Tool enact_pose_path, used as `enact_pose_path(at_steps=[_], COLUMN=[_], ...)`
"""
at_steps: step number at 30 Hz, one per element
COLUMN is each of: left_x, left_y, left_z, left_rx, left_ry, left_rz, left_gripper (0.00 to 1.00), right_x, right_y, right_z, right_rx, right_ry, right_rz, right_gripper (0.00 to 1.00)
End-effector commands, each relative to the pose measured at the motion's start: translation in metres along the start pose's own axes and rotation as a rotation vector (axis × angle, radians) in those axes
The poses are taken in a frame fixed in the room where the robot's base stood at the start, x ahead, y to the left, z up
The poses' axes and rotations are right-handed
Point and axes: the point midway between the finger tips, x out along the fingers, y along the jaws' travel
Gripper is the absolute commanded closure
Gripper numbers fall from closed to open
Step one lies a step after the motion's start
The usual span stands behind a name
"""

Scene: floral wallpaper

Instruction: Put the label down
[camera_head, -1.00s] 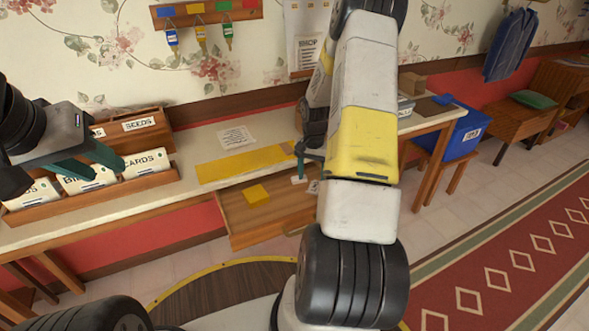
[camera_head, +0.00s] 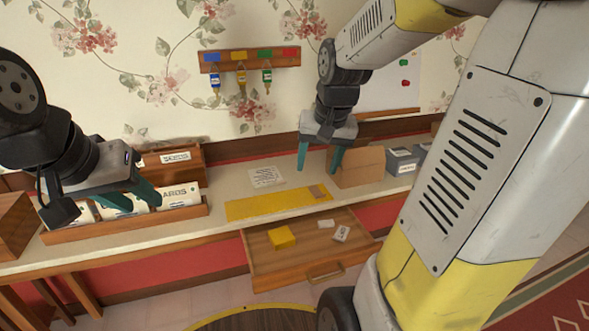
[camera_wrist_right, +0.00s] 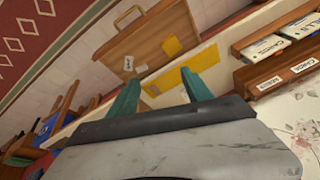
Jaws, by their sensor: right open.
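My right gripper (camera_head: 319,162) is open and empty, its teal fingers apart above the right end of a flat yellow mat (camera_head: 262,204) on the shelf. A small flat tan piece (camera_head: 318,191) lies on that end of the mat, below the fingers; I cannot tell whether it is the label. In the right wrist view the open fingers (camera_wrist_right: 157,82) show over the mat (camera_wrist_right: 172,82). Two small white tags (camera_head: 326,223) (camera_head: 341,233) and a yellow block (camera_head: 282,237) lie in the open drawer (camera_head: 300,262). My left gripper (camera_head: 100,188) is open in front of the card box at left.
A card box (camera_head: 150,222) stands on the shelf at left. A cardboard box (camera_head: 357,167) and grey boxes (camera_head: 402,161) stand right of the mat. A paper sheet (camera_head: 266,177) lies behind it.

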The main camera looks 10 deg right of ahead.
Motion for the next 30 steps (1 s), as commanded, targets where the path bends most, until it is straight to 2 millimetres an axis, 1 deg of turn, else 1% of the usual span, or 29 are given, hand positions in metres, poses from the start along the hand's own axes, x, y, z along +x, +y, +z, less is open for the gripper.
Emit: enact_pose_path(at_steps=[1,3,6,9,12,16,30], left_x=[0.000,0.000,0.000,0.000,0.000,0.000,0.000], left_y=[0.000,0.000,0.000,0.000,0.000,0.000,0.000], left_z=[0.000,0.000,0.000,0.000,0.000,0.000,0.000], left_rx=[0.000,0.000,0.000,0.000,0.000,0.000,0.000], left_ry=[0.000,0.000,0.000,0.000,0.000,0.000,0.000], left_rz=[0.000,0.000,0.000,0.000,0.000,0.000,0.000], left_gripper=[0.64,0.64,0.64,0.64,0.64,0.64,0.64], right_x=[-0.021,-0.042,-0.062,-0.075,-0.081,-0.083,-0.083], right_y=[-0.009,-0.018,-0.027,-0.033,-0.036,-0.037,-0.037], right_z=[0.016,0.039,0.068,0.091,0.106,0.113,0.112], right_rx=[-0.045,-0.104,-0.178,-0.235,-0.271,-0.290,-0.289], right_ry=[0.038,0.075,0.124,0.159,0.181,0.192,0.192], right_rz=[-0.027,-0.060,-0.106,-0.141,-0.164,-0.175,-0.174], right_gripper=[0.41,0.41,0.41,0.41,0.41,0.41,0.41])
